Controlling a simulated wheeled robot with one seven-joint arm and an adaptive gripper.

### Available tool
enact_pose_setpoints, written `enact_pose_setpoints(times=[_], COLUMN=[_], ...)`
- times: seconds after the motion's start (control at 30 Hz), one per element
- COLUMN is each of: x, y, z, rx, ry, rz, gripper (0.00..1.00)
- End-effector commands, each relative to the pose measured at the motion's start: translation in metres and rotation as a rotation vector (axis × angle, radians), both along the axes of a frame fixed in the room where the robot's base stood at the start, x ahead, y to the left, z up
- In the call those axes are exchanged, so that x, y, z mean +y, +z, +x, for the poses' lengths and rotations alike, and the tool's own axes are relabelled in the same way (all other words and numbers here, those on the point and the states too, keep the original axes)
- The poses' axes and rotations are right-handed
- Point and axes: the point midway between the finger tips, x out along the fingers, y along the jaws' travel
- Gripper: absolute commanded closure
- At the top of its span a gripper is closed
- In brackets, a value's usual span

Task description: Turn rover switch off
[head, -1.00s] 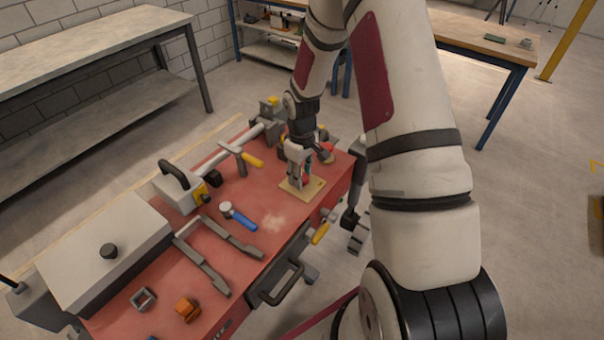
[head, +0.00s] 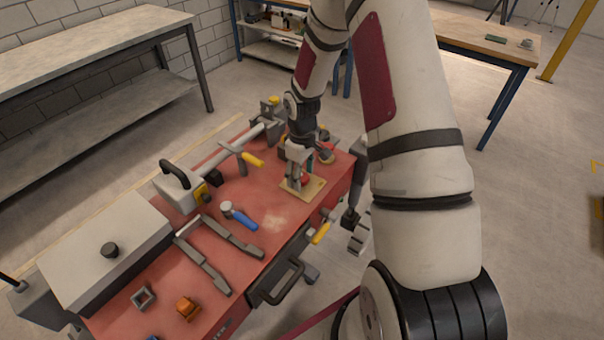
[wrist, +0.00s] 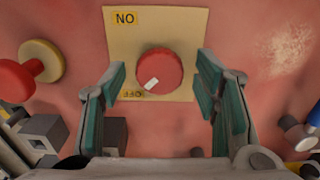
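The rover switch is a round red knob (wrist: 160,72) with a white mark, on a tan plate (wrist: 119,50) lettered ON and OFF. In the wrist view the mark sits at the knob's lower left, toward the OFF label (wrist: 133,94). My gripper (wrist: 164,82) is open. Its green-padded fingers stand left and right of the knob, with gaps on both sides, and hold nothing. In the head view my gripper (head: 299,178) is low over the plate (head: 313,187), and part of the red knob (head: 305,178) shows beside a finger.
A red knob on a tan disc (wrist: 40,66) stands left of the plate in the wrist view. A yellow-handled clamp (head: 320,232) sits at the front edge.

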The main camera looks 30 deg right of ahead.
Motion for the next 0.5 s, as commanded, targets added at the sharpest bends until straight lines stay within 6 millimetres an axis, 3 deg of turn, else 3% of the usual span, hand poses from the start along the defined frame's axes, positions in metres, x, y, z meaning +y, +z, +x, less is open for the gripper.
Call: enact_pose_setpoints(times=[0.27,0.5], x=[0.0,-0.001], y=[0.01,0.054], z=[0.001,0.001], rx=[-0.004,-0.006], ry=[-0.002,-0.002], rz=[-0.001,-0.002], gripper=[0.44,0.44])
